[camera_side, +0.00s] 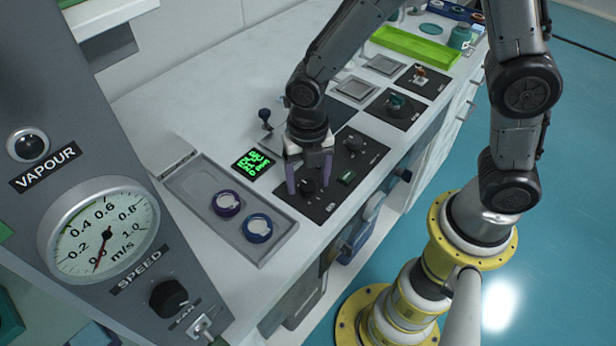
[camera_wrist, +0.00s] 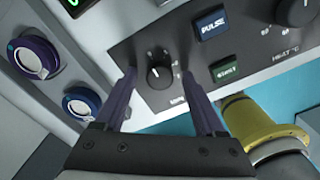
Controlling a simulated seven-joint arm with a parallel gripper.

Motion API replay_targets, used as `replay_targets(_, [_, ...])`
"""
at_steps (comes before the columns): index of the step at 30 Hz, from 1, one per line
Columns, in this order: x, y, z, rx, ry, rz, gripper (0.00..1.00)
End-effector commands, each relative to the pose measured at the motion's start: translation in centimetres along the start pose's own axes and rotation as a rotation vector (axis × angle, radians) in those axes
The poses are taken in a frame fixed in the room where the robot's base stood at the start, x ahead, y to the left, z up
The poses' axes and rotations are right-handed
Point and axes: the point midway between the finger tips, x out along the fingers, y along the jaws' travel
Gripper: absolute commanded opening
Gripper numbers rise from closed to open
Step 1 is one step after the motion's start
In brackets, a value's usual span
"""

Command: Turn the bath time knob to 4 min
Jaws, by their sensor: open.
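A small black knob (camera_side: 308,186) sits on a dark control panel (camera_side: 325,205) on the bench. In the wrist view the knob (camera_wrist: 158,76) has a white pointer line and a ring of small marks; the label below it is too small to read for certain. My gripper (camera_side: 308,190) points down over this panel, its two purple fingers apart on either side of the knob. In the wrist view the open fingers (camera_wrist: 158,75) flank the knob with gaps on both sides, and nothing is held. A green-lit display (camera_side: 253,164) stands left of the panel; its text is not clearly legible.
A second knob (camera_side: 353,144) and a green button (camera_side: 347,178) are on the same panel, with a blue PULSE button (camera_wrist: 211,24) beside them. A grey tray (camera_side: 186,190) holds two ring-shaped items, purple (camera_side: 226,203) and blue (camera_side: 257,228). A vapour speed gauge (camera_side: 103,234) stands in front left.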

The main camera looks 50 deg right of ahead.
Motion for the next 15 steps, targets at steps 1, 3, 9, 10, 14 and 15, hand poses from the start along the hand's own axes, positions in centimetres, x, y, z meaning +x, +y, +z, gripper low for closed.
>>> replay_targets(1, [0.03,-0.01,-0.01,0.0,0.0,0.0,0.72])
replay_targets(3, [0.01,-0.01,-0.01,0.0,0.0,0.0,0.72])
replay_targets(9, [-0.02,0.0,0.0,0.0,0.0,0.0,0.48])
replay_targets(10, [-0.02,0.0,0.0,0.0,0.0,0.0,0.43])
replay_targets(14, [-0.03,0.0,0.0,0.0,0.0,0.0,0.2])
replay_targets(15, [-0.03,0.0,0.0,0.0,0.0,0.0,0.12])
